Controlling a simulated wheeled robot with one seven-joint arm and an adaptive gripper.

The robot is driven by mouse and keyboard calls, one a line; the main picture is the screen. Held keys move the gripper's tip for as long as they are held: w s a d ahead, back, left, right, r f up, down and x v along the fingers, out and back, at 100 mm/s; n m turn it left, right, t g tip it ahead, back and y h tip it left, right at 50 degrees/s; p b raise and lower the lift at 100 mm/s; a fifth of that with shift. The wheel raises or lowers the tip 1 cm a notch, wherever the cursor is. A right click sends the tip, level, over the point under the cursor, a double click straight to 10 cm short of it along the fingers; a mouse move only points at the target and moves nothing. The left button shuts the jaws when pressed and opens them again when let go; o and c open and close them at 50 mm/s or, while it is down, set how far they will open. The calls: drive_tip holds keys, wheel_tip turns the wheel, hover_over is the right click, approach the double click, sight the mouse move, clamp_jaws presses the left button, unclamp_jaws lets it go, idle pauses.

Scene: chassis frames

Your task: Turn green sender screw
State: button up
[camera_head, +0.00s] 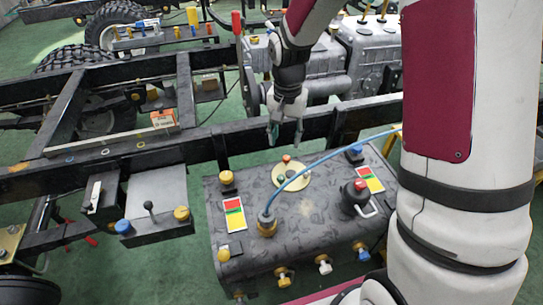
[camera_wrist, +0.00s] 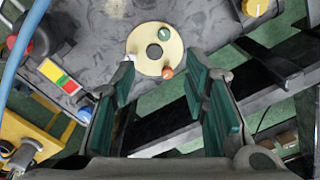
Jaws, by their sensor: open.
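The green sender screw (camera_wrist: 164,34) sits on the round brass sender plate (camera_wrist: 140,40) on top of the grey tank, on the plate's far side in the wrist view. The plate also shows in the head view (camera_head: 300,178), with the green screw (camera_head: 281,180) on its left. An orange-red screw (camera_wrist: 167,72) stands on the plate's near edge, seen between my fingertips. My gripper (camera_wrist: 160,80) is open and empty, pointing at the plate. In the head view my gripper (camera_head: 285,135) is above the tank's back edge, behind the plate and apart from the green screw.
The tank (camera_head: 300,225) carries a blue hose (camera_head: 330,155), a black-and-red cap fitting (camera_head: 360,190) and yellow and blue knobs around its edges. A black frame rail (camera_head: 215,140) runs behind it. A dark bar passes near my right finger in the wrist view.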

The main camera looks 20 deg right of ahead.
sight(281, 177)
drive_tip(key=shift+m, duration=0.3)
drive_tip(key=f, duration=0.5)
drive_tip(key=w+f+b, duration=0.1)
drive_tip(key=f, duration=0.5)
drive_tip(key=f+b, duration=0.1)
drive_tip(key=f, duration=0.5)
drive_tip(key=shift+w+a+f, duration=0.1)
drive_tip(key=shift+w+f, duration=0.05)
drive_tip(key=shift+f, duration=0.1)
clamp_jaws()
